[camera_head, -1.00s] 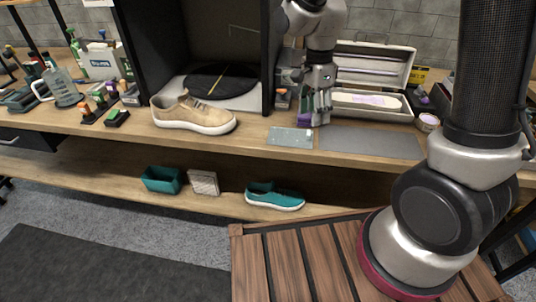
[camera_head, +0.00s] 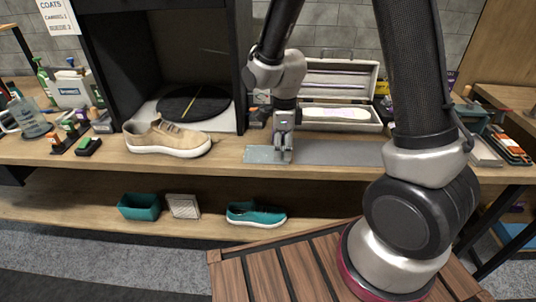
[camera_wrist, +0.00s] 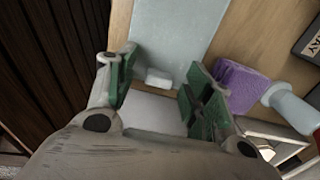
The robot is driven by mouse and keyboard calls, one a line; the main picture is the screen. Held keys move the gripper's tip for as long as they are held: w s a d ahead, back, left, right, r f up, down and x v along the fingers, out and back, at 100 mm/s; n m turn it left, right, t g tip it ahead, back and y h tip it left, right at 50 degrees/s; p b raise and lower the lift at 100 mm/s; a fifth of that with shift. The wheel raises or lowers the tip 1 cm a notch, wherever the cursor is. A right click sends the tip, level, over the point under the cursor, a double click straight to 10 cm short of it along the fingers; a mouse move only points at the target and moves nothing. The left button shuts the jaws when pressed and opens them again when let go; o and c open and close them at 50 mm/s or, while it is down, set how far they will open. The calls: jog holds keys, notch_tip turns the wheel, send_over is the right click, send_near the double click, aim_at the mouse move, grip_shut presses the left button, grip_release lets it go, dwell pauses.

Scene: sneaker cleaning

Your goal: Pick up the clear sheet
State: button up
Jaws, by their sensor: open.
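The clear sheet (camera_head: 258,154) is a pale, bluish, see-through rectangle lying flat on the workbench near its front edge. In the wrist view the sheet (camera_wrist: 178,32) reaches up from between my fingers, with a small white tab (camera_wrist: 158,77) near its close end. My gripper (camera_head: 283,158) points down at the sheet's right part. In the wrist view my gripper (camera_wrist: 162,84) is open, with green-padded fingers on either side of the tab. Whether the fingertips touch the sheet or bench is hard to tell.
A grey mat (camera_head: 340,152) lies right of the sheet. A tan sneaker (camera_head: 166,139) stands to the left, and an open case (camera_head: 364,119) behind. A purple block (camera_wrist: 240,87) is close beside my right finger in the wrist view. A teal shoe (camera_head: 256,215) sits on the lower shelf.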

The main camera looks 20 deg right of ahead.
jog(key=c, duration=1.1)
